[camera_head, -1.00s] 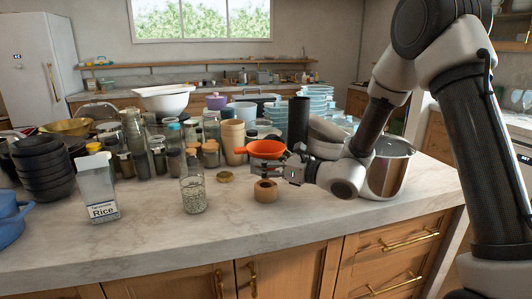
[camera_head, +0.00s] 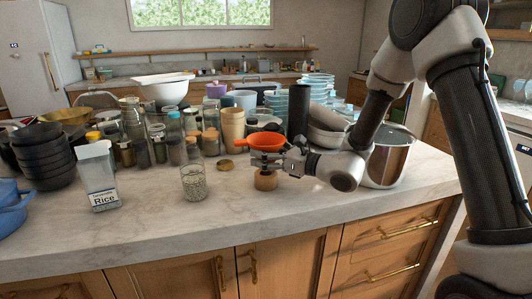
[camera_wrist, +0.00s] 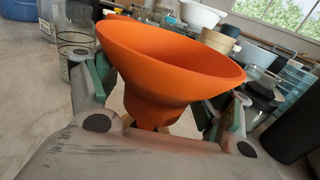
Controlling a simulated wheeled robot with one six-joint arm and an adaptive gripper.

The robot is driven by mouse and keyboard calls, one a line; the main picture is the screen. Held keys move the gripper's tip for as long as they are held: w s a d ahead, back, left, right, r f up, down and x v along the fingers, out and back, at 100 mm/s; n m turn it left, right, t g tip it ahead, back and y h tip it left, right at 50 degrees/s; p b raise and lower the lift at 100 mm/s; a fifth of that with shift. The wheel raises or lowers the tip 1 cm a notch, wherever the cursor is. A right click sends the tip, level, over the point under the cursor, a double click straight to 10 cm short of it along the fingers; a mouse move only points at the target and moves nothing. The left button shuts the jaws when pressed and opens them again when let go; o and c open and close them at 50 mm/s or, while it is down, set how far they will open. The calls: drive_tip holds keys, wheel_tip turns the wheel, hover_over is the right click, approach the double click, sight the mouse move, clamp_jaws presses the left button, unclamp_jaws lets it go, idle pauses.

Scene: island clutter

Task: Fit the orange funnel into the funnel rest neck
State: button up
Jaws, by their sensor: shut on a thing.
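The orange funnel (camera_head: 262,140) is held wide mouth up above the counter. It fills the middle of the wrist view (camera_wrist: 165,55), where its mouth looks tilted. My gripper (camera_head: 268,159) is shut on the funnel's narrow lower part, with a finger on each side. The funnel rest (camera_head: 265,181), a small round wooden piece, stands on the counter below the funnel. The lower spout is hidden by my gripper, so I cannot tell whether its tip is in the rest's neck. The rest does not show clearly in the wrist view.
A rice container (camera_head: 99,180) stands farther left. A large metal pot (camera_head: 391,160) stands close on the right. Jars and cups crowd behind. The counter's front strip is clear.

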drive_tip(key=shift+f, duration=2.3)
drive_tip(key=o, duration=1)
drive_tip(key=v, duration=1.2)
